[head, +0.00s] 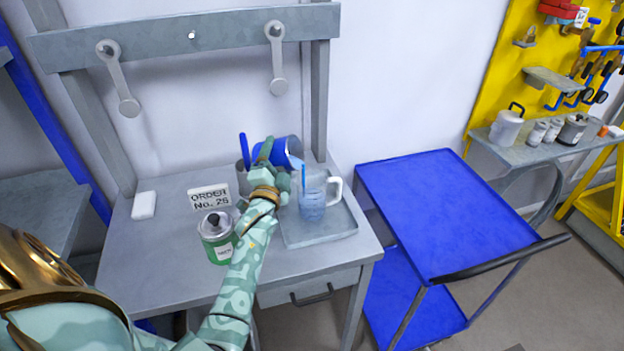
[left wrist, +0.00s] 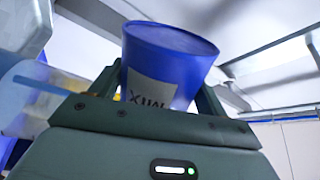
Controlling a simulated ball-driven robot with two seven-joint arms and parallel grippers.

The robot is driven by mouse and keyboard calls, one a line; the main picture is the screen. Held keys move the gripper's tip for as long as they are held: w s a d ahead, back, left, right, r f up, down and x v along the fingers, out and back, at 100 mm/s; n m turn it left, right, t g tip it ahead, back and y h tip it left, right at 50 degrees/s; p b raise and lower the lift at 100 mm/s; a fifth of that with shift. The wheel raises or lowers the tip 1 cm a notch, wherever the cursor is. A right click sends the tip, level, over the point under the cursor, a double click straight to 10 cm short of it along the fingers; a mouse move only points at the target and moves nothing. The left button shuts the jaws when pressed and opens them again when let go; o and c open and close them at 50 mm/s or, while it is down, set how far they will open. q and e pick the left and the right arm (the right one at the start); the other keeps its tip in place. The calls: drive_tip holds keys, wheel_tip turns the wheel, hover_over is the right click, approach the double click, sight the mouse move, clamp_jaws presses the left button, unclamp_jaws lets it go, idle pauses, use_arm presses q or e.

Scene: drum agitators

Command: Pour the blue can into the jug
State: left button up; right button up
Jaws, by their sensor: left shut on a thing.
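My left gripper (head: 270,172) is shut on the blue can (head: 285,148), holding it above the table, tipped over toward the jug (head: 313,208). A light blue stream runs from the can's mouth down to the jug. The jug is clear with a white handle at its right, looks bluish inside, and stands upright on a grey tray (head: 345,228). In the left wrist view the blue can (left wrist: 172,58), with a grey label, sits between the fingers (left wrist: 160,95), and the light blue stream shows at the left. My right gripper is out of view.
A green can (head: 218,248) stands at the table's front, near my left forearm. An order sign (head: 209,197) and a white block (head: 144,205) are farther left. A blue stick (head: 244,150) rises behind my gripper. A blue cart (head: 440,210) with a clear top stands at right.

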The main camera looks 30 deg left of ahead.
use_arm(q)
drive_tip(key=shift+f+m+b, duration=0.5)
drive_tip(key=shift+b, duration=0.15)
idle(0.3)
drive_tip(key=shift+w+d+r+m+t+h+p, duration=0.15)
drive_tip(key=shift+d+r+m+t+h+p, duration=0.2)
drive_tip(key=shift+r+m, duration=0.1)
idle(0.5)
